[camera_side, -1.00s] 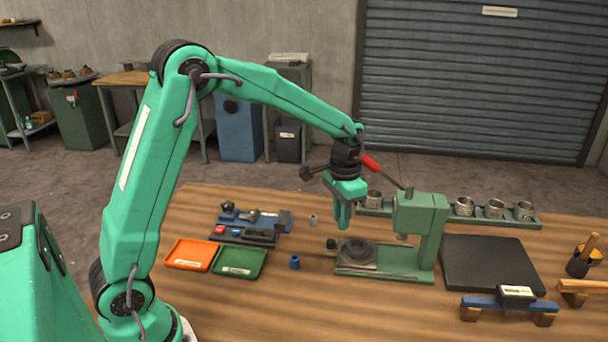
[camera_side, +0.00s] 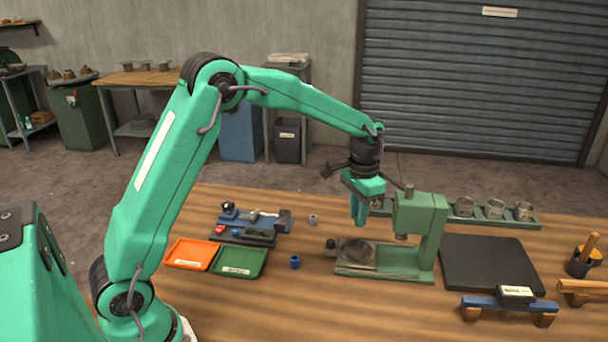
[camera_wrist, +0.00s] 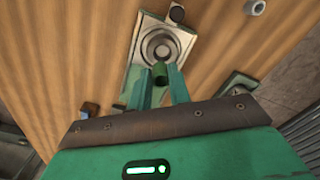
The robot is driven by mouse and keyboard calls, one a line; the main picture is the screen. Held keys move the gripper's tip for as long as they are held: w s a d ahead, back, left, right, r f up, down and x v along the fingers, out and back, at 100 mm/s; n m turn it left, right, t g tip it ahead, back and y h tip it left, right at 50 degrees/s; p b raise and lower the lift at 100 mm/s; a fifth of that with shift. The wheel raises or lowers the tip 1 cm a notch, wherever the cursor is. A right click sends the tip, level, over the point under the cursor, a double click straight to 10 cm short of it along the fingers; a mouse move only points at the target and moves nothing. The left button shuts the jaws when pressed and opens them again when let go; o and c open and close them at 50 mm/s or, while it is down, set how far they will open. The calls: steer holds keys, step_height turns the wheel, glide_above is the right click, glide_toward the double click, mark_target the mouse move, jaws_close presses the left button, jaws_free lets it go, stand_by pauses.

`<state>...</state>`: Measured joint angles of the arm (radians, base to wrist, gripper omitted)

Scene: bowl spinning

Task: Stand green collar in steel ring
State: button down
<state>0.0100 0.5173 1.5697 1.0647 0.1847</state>
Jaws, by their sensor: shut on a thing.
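The green collar (camera_wrist: 160,69) sits between the fingertips of my gripper (camera_wrist: 161,75) in the wrist view, and the fingers are shut on it. The steel ring (camera_wrist: 160,46) is a round ring with a dark centre on a pale base plate, just beyond the collar in that view. In the side view my gripper (camera_side: 359,220) points down above the steel ring (camera_side: 359,247), with a gap between them. The collar is hard to tell from the green fingers there.
A green press (camera_side: 420,213) stands close to the right of my gripper. A blue cylinder (camera_side: 295,262) and a grey nut (camera_side: 313,219) stand left of the fixture. Orange (camera_side: 190,254) and green (camera_side: 238,262) trays lie farther left. A black mat (camera_side: 488,262) lies right.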

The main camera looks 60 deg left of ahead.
steer(key=shift+w+a+f, duration=0.1)
steer(key=shift+f, duration=1.25)
steer(key=shift+w+f, duration=0.1)
steer(key=shift+f, duration=1.25)
steer(key=shift+f, duration=0.75)
stand_by(0.7)
steer(key=c, duration=0.8)
jaws_free()
steer(key=shift+r, duration=0.25)
